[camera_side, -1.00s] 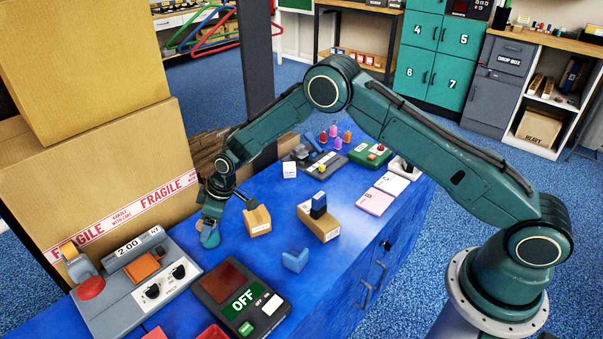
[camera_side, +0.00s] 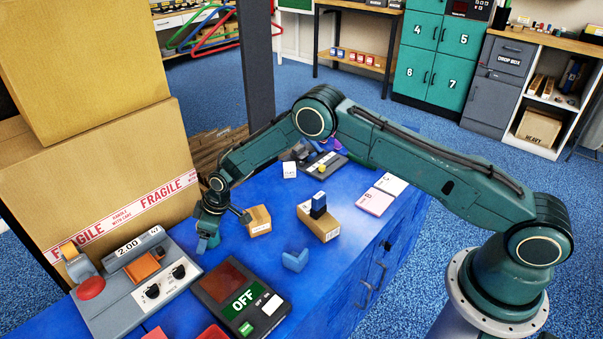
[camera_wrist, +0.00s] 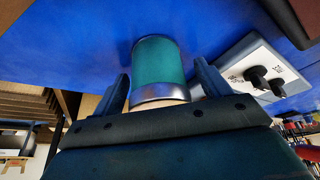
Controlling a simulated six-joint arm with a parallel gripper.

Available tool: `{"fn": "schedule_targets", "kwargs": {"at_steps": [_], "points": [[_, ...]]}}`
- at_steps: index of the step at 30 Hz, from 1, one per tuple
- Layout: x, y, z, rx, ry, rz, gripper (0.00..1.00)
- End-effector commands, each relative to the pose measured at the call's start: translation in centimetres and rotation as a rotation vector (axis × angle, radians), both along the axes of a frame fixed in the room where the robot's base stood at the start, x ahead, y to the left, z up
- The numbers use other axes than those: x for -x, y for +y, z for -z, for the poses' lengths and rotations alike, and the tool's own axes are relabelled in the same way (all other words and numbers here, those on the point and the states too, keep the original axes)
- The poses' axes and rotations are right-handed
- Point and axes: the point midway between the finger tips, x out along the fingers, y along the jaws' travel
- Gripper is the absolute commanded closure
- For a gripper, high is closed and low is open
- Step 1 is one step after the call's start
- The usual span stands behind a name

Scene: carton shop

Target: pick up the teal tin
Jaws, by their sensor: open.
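The teal tin (camera_wrist: 160,60) shows in the wrist view, a teal cylinder with a silver band at its near end, against the blue bench top. My gripper (camera_wrist: 161,76) is open, with one finger on each side of the tin and a visible gap at each side. In the side view my gripper (camera_side: 209,226) points down at the bench's left part, beside the cardboard. There the tin is hard to tell apart from my teal fingers.
The blue bench (camera_side: 250,258) holds a grey scale (camera_side: 108,300) and a dark panel reading OFF (camera_side: 215,287) in front of my gripper. A small carton (camera_side: 258,221) stands close at right; tall cardboard boxes (camera_side: 100,190) rise at left. A blue angled block (camera_side: 295,262) lies further right.

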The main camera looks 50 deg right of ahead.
Motion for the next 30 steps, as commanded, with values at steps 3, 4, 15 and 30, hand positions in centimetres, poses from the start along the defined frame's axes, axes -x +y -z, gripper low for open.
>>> {"fn": "schedule_targets", "kwargs": {"at_steps": [3,4,15,30], "points": [[-0.02,0.03,0.02,0.0,0.0,0.0,0.24],[-0.02,0.02,0.01,0.0,0.0,0.0,0.24],[-0.02,0.0,-0.02,0.0,0.0,0.0,0.3],[-0.06,0.01,-0.12,0.0,-0.001,0.0,0.75]]}}
